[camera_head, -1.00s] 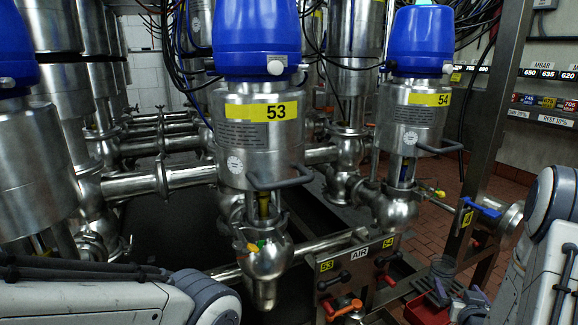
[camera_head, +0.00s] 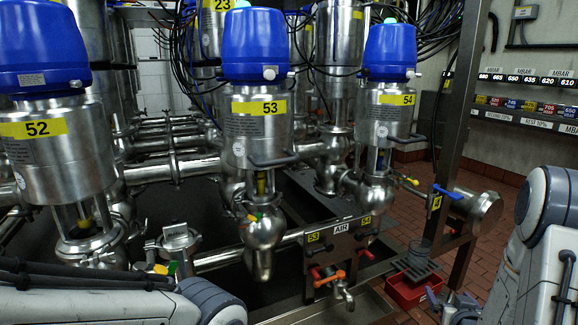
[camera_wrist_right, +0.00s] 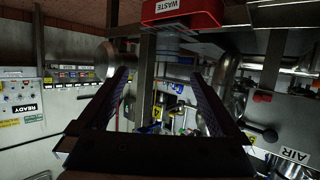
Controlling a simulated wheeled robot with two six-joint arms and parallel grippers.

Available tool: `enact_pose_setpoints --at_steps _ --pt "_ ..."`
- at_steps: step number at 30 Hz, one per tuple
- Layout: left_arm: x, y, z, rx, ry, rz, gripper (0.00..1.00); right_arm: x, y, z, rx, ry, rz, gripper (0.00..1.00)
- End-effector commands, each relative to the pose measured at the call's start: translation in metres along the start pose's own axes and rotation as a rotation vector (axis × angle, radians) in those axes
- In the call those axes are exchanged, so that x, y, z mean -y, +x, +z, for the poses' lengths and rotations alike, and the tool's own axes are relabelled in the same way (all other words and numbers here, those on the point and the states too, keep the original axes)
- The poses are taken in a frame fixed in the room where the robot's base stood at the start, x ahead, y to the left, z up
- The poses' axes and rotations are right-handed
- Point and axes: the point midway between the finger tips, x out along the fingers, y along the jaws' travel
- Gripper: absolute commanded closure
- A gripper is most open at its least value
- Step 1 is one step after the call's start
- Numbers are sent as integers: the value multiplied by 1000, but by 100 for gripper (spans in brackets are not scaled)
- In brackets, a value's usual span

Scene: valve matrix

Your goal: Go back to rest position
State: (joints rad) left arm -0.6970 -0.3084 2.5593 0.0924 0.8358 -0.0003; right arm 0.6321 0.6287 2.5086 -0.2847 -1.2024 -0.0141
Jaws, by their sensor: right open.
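My right gripper (camera_head: 455,305) is at the lower right of the head view, near the red bin. In the right wrist view its two fingers (camera_wrist_right: 160,75) stand wide apart with nothing between them. My left arm (camera_head: 120,300) enters at the lower left of the head view, but its gripper is not visible. Valve 53 (camera_head: 262,107) and valve 54 (camera_head: 397,99), silver with blue caps, stand upright in the middle. Valve 52 (camera_head: 35,128) stands at the left. No gripper touches a valve in view.
An AIR panel (camera_head: 343,228) with red, black and orange handles is below valve 54. A red bin (camera_head: 405,292) sits right of it; it shows upside down, marked WASTE, in the right wrist view (camera_wrist_right: 185,18). A steel post (camera_head: 464,130) rises at the right.

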Motion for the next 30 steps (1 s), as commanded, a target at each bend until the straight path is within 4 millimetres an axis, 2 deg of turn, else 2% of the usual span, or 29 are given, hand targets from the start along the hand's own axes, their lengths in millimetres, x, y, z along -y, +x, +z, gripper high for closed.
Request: enact_pose_setpoints --at_steps 1,6,11,14,17,20,21,23,24,27,30 --pt "0 0 0 -1 0 0 100 12 1 -2 14 -12 -19 0" --pt "0 0 0 0 0 0 100 46 -1 -3 85 -49 -72 0" --pt "0 0 0 0 0 0 100 87 -9 -2 180 -101 -136 0" --pt "0 0 0 0 0 0 100 120 -22 -1 253 -143 -187 0" --pt "0 0 0 0 0 0 100 160 -45 3 350 -201 -252 0" --pt "0 0 0 0 0 0 100 206 -87 10 471 -279 -333 0" --pt "0 0 0 0 0 0 100 222 -107 14 524 -314 -367 0" --pt "0 0 0 0 0 0 100 243 -141 21 603 -367 -416 0" --pt "0 0 0 0 0 0 100 254 -164 26 654 -404 -449 0" --pt "0 0 0 0 0 0 100 268 -219 37 769 -495 -513 0" --pt "0 0 0 0 0 0 100 273 -267 46 863 -574 -568 0"
